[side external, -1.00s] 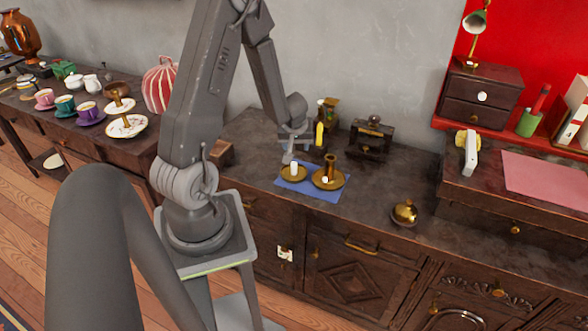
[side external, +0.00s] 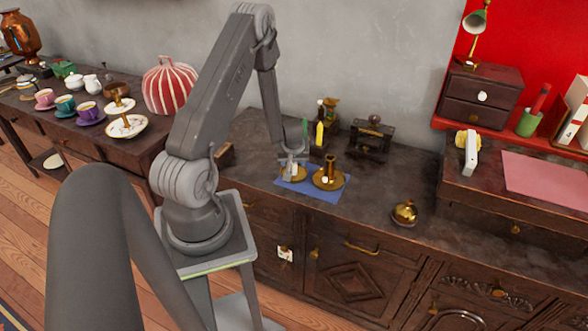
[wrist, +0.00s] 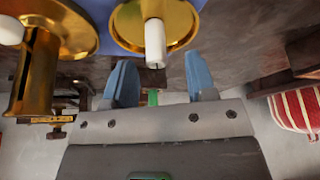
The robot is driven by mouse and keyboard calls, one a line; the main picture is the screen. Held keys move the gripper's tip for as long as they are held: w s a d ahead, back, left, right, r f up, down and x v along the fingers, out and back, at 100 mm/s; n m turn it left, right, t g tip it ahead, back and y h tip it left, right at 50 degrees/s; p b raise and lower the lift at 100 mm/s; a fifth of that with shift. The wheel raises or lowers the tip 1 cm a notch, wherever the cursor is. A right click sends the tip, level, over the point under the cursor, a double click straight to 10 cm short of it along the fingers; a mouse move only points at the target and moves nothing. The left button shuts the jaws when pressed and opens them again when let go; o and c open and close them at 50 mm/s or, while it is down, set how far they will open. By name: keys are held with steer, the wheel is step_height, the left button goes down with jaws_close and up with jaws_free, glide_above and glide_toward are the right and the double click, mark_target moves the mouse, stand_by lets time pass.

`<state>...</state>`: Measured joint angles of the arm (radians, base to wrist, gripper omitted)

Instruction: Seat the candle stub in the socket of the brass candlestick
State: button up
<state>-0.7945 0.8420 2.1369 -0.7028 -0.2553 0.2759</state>
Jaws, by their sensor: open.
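The white candle stub (wrist: 156,40) stands with its dark wick end toward my gripper, at a round brass dish (wrist: 118,22). In the side external view, the dish (side external: 286,177) is at the left of the blue cloth. My gripper (wrist: 157,64) is open; its two blue fingertips lie either side of the wick end, with gaps showing. The gripper (side external: 292,152) is just above that dish in the side external view. The brass candlestick (side external: 329,168) stands upright to the right; its socket tube (wrist: 36,75) shows at left in the wrist view.
A second white piece (wrist: 10,30) is beside the candlestick tube. The blue cloth (side external: 322,194) lies under both brass pieces. A brass pot (side external: 405,211) is right, with bare tabletop between.

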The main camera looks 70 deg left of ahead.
mark_target(294, 165)
steer(key=x, duration=0.4)
steer(key=shift+w, duration=0.2)
jaws_close()
